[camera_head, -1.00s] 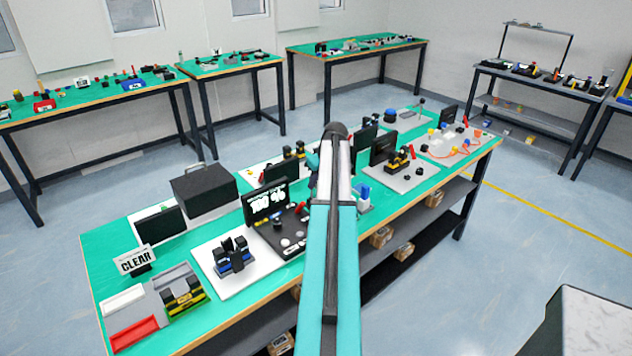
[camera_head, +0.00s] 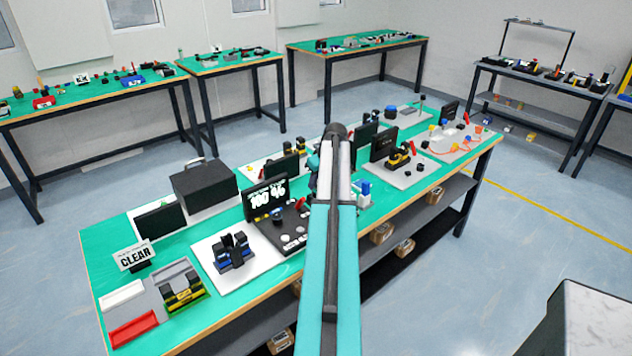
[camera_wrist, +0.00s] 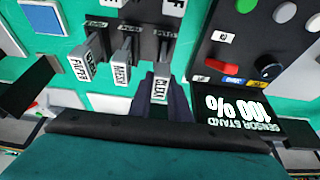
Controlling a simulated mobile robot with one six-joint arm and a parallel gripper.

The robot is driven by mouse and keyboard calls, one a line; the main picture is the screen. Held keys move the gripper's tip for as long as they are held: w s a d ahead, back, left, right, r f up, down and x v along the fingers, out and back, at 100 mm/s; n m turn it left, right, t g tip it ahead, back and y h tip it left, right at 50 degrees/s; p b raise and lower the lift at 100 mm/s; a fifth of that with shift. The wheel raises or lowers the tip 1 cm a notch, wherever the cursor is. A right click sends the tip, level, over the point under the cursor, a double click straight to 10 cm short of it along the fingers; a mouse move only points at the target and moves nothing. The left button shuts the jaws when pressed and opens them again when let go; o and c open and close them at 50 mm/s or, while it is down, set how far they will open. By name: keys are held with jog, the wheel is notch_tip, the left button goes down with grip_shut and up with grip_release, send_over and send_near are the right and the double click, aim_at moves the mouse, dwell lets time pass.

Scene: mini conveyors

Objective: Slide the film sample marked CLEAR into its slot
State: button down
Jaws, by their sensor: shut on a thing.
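In the wrist view, the film sample marked CLEAR (camera_wrist: 160,88) has a grey tab whose label reads upside down. My gripper (camera_wrist: 166,96) has its dark fingers shut around this tab. The sample's far end is at a dark rack (camera_wrist: 150,44); I cannot tell how deep it sits. Two similar labelled samples, one on the left (camera_wrist: 80,66) and one in the middle (camera_wrist: 122,68), stand beside it at the rack. The sensor stand's screen (camera_wrist: 245,108) reads 100 %. The screen also shows in the head view (camera_head: 266,196), where my arm hides the gripper.
A control panel (camera_wrist: 262,45) with buttons and knobs lies close to the right of my gripper. In the head view, a CLEAR sign (camera_head: 133,256) stands at the bench's left end, behind a white tray (camera_head: 122,298) and a red tray (camera_head: 134,328). Other stations crowd the bench.

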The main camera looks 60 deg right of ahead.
jog(key=shift+f+b, duration=0.3)
jog(key=shift+f, duration=0.4)
jog(key=c, duration=1.6)
grip_release()
jog(key=shift+b+v, duration=1.4)
jog(key=shift+v, duration=5.5)
